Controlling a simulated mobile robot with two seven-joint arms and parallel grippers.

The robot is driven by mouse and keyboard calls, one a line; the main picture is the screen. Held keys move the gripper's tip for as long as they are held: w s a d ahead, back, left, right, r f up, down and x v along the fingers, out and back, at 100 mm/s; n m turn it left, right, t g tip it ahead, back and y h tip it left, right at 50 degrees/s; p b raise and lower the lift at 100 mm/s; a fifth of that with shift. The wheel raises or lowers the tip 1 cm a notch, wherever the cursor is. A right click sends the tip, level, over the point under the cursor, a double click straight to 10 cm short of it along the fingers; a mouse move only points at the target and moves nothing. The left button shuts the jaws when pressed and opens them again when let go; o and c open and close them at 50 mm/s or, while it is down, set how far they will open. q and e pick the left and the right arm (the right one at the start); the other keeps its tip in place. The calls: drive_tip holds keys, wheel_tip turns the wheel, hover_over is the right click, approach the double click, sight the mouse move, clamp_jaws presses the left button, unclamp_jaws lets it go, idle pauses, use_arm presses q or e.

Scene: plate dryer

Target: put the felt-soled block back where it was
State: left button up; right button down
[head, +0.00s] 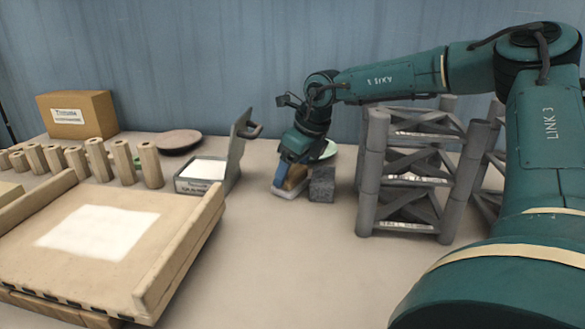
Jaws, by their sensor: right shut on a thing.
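The block's underside is on or very close to the table; I cannot tell which. A rough dark grey block (321,184) stands just right of it. My left gripper is not in view.
A grey frame rack (370,180) stands to the right. A grey box (200,178) with a white top and upright plate is to the left. A beige tray (180,255), wooden pegs (150,165), a dark plate (178,140) and a cardboard box (98,113) are farther left. The front middle is clear.

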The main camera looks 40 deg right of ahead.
drive_tip(key=shift+c, duration=0.9)
unclamp_jaws()
drive_tip(key=shift+f, duration=0.1)
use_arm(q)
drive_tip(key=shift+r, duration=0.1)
use_arm(e)
drive_tip(key=shift+r, duration=0.35)
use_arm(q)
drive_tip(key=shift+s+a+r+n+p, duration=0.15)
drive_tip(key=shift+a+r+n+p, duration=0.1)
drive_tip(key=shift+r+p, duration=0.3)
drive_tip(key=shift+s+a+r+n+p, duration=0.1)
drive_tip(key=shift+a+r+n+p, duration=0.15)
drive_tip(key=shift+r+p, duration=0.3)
use_arm(e)
drive_tip(key=v, duration=1.1)
drive_tip(key=shift+s+r, duration=0.2)
drive_tip(key=shift+r, duration=0.05)
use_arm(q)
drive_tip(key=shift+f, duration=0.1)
